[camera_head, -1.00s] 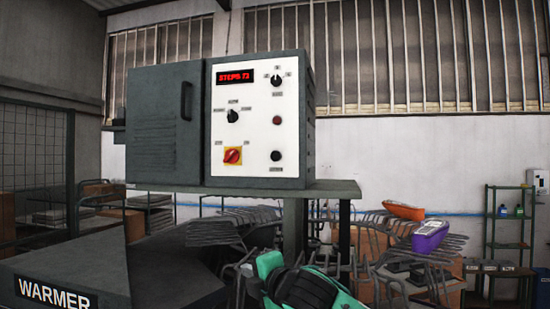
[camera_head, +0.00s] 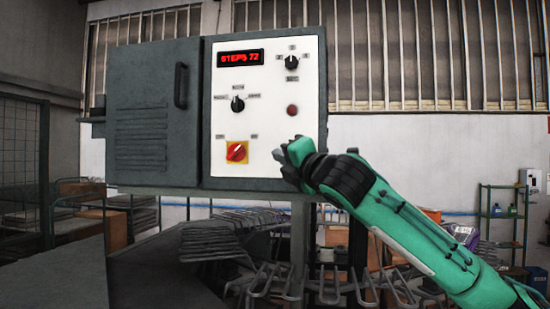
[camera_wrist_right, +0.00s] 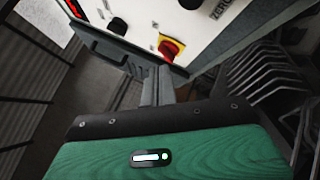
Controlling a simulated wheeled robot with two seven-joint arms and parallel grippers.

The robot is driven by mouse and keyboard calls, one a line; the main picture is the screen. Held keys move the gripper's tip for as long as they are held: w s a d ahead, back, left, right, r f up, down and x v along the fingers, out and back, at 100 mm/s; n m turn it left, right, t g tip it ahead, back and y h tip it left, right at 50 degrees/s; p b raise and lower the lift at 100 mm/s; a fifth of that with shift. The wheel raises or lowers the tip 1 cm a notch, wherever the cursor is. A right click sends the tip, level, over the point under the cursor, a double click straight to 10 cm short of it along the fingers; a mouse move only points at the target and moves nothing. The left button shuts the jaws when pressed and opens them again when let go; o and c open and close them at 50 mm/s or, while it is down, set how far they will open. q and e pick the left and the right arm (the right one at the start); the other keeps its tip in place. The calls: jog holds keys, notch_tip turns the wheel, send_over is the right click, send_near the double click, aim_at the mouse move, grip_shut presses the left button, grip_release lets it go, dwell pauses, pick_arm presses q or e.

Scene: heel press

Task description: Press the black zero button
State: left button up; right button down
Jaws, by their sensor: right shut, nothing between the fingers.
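The white control panel (camera_head: 222,120) is on the front of a dark grey cabinet. My right gripper (camera_head: 284,155) is shut and empty, at the panel's lower right, and it covers the place of the black zero button in the head view. Whether it touches the panel I cannot tell. In the right wrist view the black button (camera_wrist_right: 191,3) is cut by the top edge, beside the "ZERO" label (camera_wrist_right: 222,8). My right gripper's fingers (camera_wrist_right: 156,85) also show there, close together. My left gripper is not in view.
The panel also has a red rotary switch on a yellow plate (camera_head: 237,152), a black selector (camera_head: 238,104), an upper black knob (camera_head: 292,62), a red button (camera_head: 292,110) and a red display (camera_head: 240,58). The cabinet door handle (camera_head: 181,85) sticks out. Metal racks stand below.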

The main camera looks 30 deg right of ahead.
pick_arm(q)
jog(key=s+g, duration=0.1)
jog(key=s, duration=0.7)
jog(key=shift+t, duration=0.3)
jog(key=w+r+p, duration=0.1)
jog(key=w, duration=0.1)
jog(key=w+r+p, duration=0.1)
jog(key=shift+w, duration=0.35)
pick_arm(e)
jog(key=w+d, duration=0.5)
jog(key=shift+d+r, duration=0.25)
jog(key=shift+r, duration=0.1)
pick_arm(q)
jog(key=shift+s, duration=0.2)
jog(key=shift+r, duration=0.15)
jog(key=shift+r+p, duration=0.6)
jog(key=shift+p, duration=0.2)
pick_arm(e)
jog(key=shift+w+d, duration=0.25)
jog(key=shift+w, duration=0.1)
